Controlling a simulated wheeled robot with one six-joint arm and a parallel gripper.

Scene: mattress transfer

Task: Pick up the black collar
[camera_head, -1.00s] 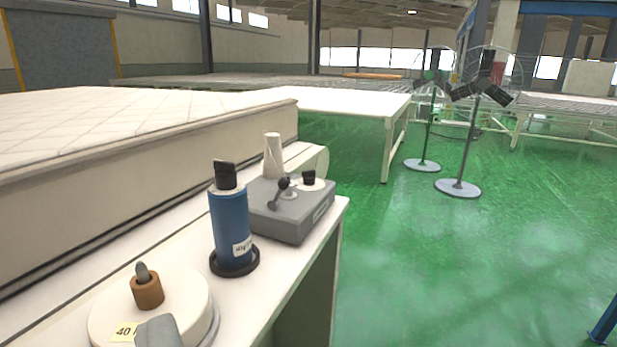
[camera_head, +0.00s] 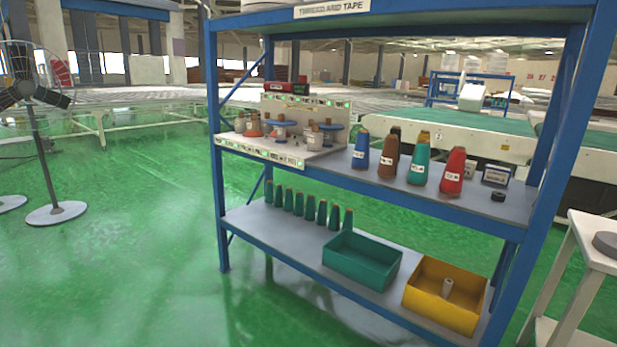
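A small black ring-shaped piece (camera_head: 498,195), which may be the black collar, lies flat on the middle shelf of a blue rack (camera_head: 470,205), near its right front edge. It is small in the picture, so its exact form is hard to tell. It sits in front of a small dark labelled box (camera_head: 496,174) and to the right of a red thread cone (camera_head: 453,172). It appears apart from both. My gripper is not in view.
More thread cones, blue (camera_head: 361,151), brown (camera_head: 388,155) and teal (camera_head: 419,160), stand left of the red one. The lower shelf holds a green bin (camera_head: 350,268) and a yellow bin (camera_head: 420,308). A white stand (camera_head: 585,250) is at right. Green floor (camera_head: 130,250) is open at left.

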